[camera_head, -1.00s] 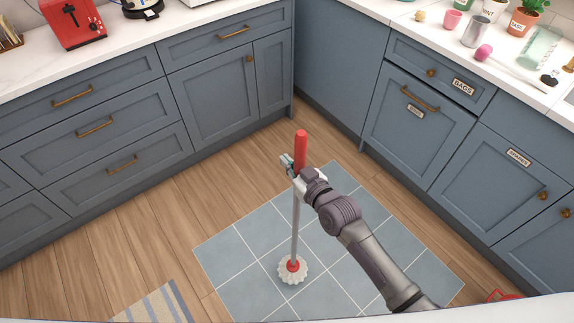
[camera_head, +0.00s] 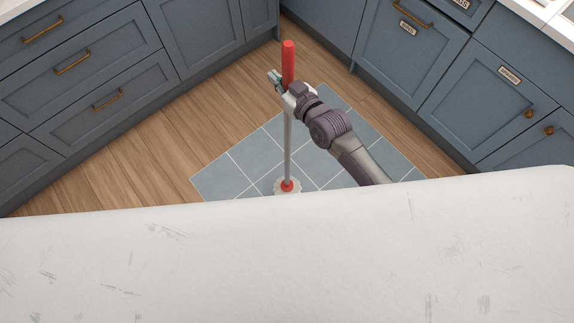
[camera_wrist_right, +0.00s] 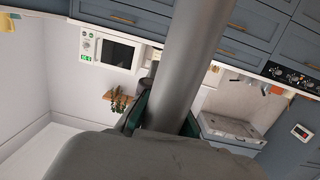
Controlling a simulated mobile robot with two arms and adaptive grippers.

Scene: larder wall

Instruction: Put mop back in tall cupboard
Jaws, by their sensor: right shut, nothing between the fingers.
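The mop stands upright, with a red grip (camera_head: 289,62), a grey pole (camera_head: 288,150) and a white mop head with a red collar (camera_head: 287,186) low down over the blue tiled patch. My right gripper (camera_head: 279,82) is at the pole just below the red grip. It is shut with nothing between its fingers; the pole runs right at them. In the right wrist view the thick grey pole (camera_wrist_right: 185,60) crosses close in front of the camera, beside the green finger pads. My left gripper is out of view. I cannot make out which front is the tall cupboard.
Blue drawers (camera_head: 75,62) line the left and blue cupboards (camera_head: 480,85) the right. Wood floor (camera_head: 150,145) lies clear left of the blue tiles (camera_head: 240,165). The lower half of the head view is blocked by a white surface.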

